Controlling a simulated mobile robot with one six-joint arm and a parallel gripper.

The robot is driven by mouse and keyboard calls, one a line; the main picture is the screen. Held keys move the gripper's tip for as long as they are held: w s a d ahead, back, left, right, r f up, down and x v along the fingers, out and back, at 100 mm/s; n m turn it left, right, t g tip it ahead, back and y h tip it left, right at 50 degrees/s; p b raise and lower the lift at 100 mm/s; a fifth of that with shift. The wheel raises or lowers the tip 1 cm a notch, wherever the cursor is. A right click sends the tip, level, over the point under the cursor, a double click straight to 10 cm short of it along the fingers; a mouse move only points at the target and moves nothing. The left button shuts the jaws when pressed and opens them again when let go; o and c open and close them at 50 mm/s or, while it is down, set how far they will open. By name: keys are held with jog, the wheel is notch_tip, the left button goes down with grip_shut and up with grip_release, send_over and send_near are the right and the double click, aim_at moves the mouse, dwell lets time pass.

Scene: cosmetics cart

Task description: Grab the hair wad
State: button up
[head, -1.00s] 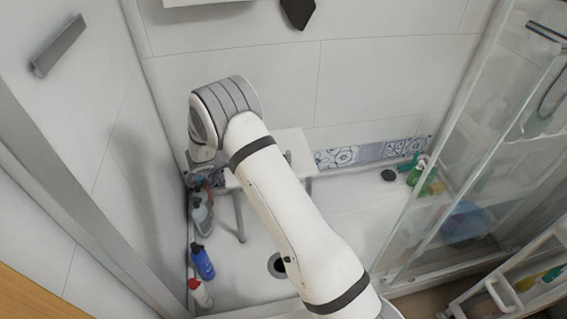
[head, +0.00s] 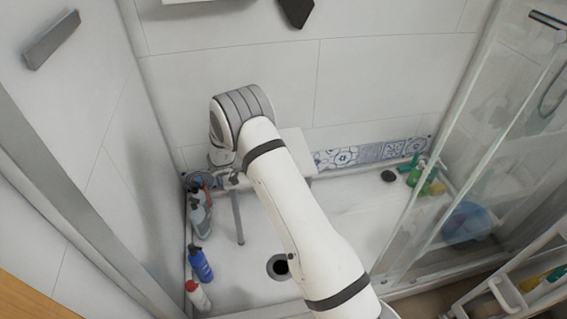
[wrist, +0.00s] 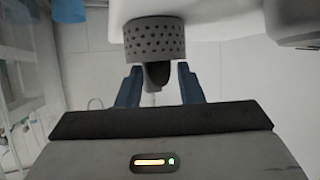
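In the wrist view, a grey perforated cylinder (wrist: 155,40) hangs at top centre. A dark rounded lump (wrist: 157,75) pokes out from its lower end; it may be the hair wad, but I cannot tell for sure. My gripper (wrist: 159,72) has its two blue fingers apart, one on each side of the dark lump, with a gap showing on both sides. In the head view my white arm hides most of the area around the gripper, and I cannot make out the cylinder or lump there.
A white stool (head: 297,145) stands behind my arm. Bottles, including a blue one (head: 200,265) and a red-capped one (head: 197,295), line the left wall. A drain hole (head: 280,267) is in the shower floor. A glass door (head: 440,170) and a blue basin (head: 466,222) are right.

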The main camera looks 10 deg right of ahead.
jog(key=shift+c, duration=0.4)
grip_shut()
